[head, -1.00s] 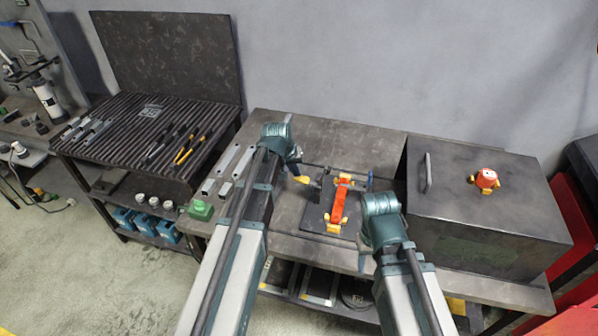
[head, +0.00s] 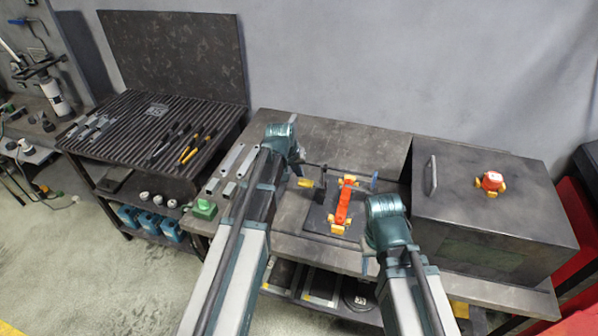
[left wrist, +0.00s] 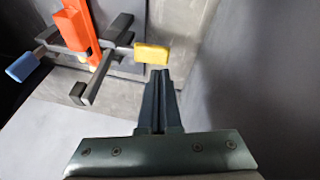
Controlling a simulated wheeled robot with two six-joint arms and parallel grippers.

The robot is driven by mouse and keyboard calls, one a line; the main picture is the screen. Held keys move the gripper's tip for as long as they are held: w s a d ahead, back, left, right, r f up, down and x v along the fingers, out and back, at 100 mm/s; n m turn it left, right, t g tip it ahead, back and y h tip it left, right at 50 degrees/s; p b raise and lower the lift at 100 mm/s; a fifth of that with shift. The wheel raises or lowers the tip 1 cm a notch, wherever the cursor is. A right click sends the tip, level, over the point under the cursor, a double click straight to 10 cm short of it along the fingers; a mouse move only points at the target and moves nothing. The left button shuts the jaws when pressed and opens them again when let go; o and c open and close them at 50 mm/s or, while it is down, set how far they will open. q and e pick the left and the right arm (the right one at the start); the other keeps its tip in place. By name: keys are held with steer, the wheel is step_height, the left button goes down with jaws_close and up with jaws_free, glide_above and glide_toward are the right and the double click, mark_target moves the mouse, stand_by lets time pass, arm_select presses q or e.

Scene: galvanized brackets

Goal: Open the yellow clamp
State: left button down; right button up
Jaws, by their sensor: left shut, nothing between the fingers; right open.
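The yellow clamp's handle (head: 305,183) lies to the left of the orange part (head: 343,206) on a dark fixture plate. In the left wrist view the yellow handle (left wrist: 151,53) points toward the right, and a dark bar with a black tip (left wrist: 78,94) stands clear of the orange part. My left gripper (left wrist: 160,73) is shut and empty, its tips just below the yellow handle in that view; I cannot tell if they touch. In the head view my left gripper (head: 297,173) is mostly hidden by its wrist. My right gripper (head: 365,264) is mostly hidden, low right of the fixture.
A blue handle (head: 374,182) is on the fixture's right side, also in the left wrist view (left wrist: 23,67). A dark box (head: 490,215) with a red-orange object (head: 491,182) stands right.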

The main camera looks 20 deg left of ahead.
arm_select(q)
steer(key=p+v, duration=1.2)
steer(key=v, duration=0.1)
steer(key=shift+r, duration=0.2)
steer(key=shift+s, duration=0.1)
steer(key=s+d+f+m+g+y+b, duration=0.1)
steer(key=s+d+f+m+g+b, duration=0.1)
steer(key=s+d+f+b, duration=0.3)
steer(key=s+d+f+m+g+y+b, duration=0.1)
steer(key=s+d+f+m+b, duration=0.3)
steer(key=s+d, duration=0.8)
steer(key=s+f+g, duration=0.1)
steer(key=s+f, duration=0.1)
steer(key=s, duration=0.2)
steer(key=shift+f+m+g+y+b, duration=0.2)
steer(key=shift+m+g+y+b, duration=0.1)
steer(key=shift+g+y+b, duration=0.1)
steer(key=shift+d, duration=0.1)
